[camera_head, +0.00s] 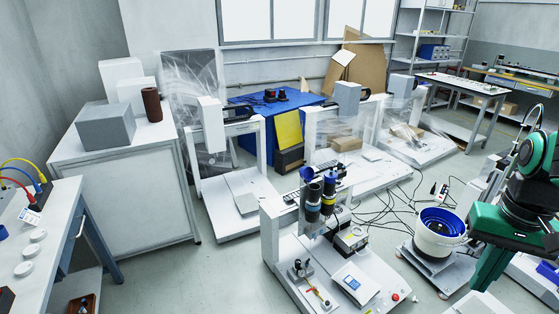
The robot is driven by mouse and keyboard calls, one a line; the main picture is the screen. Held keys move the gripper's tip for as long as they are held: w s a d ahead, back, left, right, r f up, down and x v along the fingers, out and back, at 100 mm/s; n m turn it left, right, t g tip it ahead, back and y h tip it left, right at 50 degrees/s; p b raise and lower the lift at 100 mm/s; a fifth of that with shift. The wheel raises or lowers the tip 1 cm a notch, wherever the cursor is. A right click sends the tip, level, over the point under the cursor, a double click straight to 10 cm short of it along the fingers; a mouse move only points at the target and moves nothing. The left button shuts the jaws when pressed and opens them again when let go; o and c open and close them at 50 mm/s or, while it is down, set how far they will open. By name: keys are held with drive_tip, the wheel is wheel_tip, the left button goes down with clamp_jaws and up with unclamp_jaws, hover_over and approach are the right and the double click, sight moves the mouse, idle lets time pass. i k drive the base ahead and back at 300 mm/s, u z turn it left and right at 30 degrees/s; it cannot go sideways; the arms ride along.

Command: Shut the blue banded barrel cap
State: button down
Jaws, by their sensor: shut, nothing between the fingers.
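Two dark upright barrels stand side by side on the front gantry machine (270,238), at the middle of the view. The left one, the blue banded barrel (313,203), has a bluish band. The right barrel (329,192) has a yellow band. A blue cap (306,173) shows at the top of the left barrel; it is too small to tell how far it is open. A green and black arm, which looks like mine, stands at the right edge. I cannot make out my gripper in this view.
A white bucket with a blue rim (443,222) stands right of the front machine. Loose black cables (395,195) lie on the floor between. More gantry machines stand behind, one (210,125) at the left. A white cabinet (125,200) is at left. Floor is clear left of the front machine.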

sight(306, 173)
drive_tip(key=u, duration=0.1)
drive_tip(key=i, duration=1)
